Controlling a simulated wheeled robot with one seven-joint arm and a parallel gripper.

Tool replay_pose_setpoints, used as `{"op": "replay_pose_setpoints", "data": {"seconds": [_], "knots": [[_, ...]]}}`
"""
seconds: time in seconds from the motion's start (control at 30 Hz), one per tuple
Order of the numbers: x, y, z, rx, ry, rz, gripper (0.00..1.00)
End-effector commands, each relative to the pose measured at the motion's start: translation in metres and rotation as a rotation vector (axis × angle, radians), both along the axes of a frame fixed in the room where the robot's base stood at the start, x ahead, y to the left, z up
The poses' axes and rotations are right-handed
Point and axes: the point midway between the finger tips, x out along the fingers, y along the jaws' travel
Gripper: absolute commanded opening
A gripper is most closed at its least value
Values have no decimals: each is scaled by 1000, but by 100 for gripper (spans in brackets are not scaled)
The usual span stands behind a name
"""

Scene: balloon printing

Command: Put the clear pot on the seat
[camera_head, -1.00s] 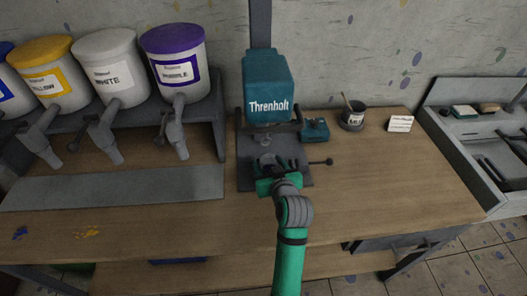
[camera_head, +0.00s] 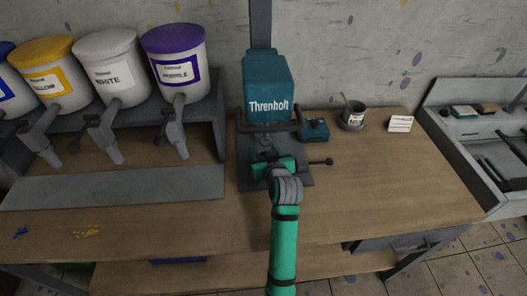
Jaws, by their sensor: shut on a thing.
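My gripper (camera_head: 272,166) is over the dark base plate (camera_head: 294,181) of the teal press marked Threnholt (camera_head: 266,84), below the press head. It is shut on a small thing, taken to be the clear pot. My gripper and wrist hide most of it, and its outline is hard to make out. The seat is in the shadowed area under the head. I cannot tell whether the pot touches it.
A dark bar with a knob (camera_head: 328,161) sticks out right of my gripper. A teal box (camera_head: 314,130), a dark cup (camera_head: 352,116) and a white card (camera_head: 401,123) stand to the right. Paint tubs (camera_head: 110,70) line the left. The bench front right is clear.

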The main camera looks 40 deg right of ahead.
Motion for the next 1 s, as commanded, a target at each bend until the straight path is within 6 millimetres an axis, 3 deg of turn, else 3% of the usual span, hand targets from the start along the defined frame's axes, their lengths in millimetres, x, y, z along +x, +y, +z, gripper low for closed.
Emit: {"op": "replay_pose_setpoints", "data": {"seconds": [0.47, 0.5, 0.57, 1.0], "knots": [[-1, -1, -10, -1, -1, -1, 26], [-1, -1, -10, -1, -1, -1, 59], [-1, -1, -10, 0, 0, -2, 73], [-2, -3, -10, 0, 0, -5, 73]]}}
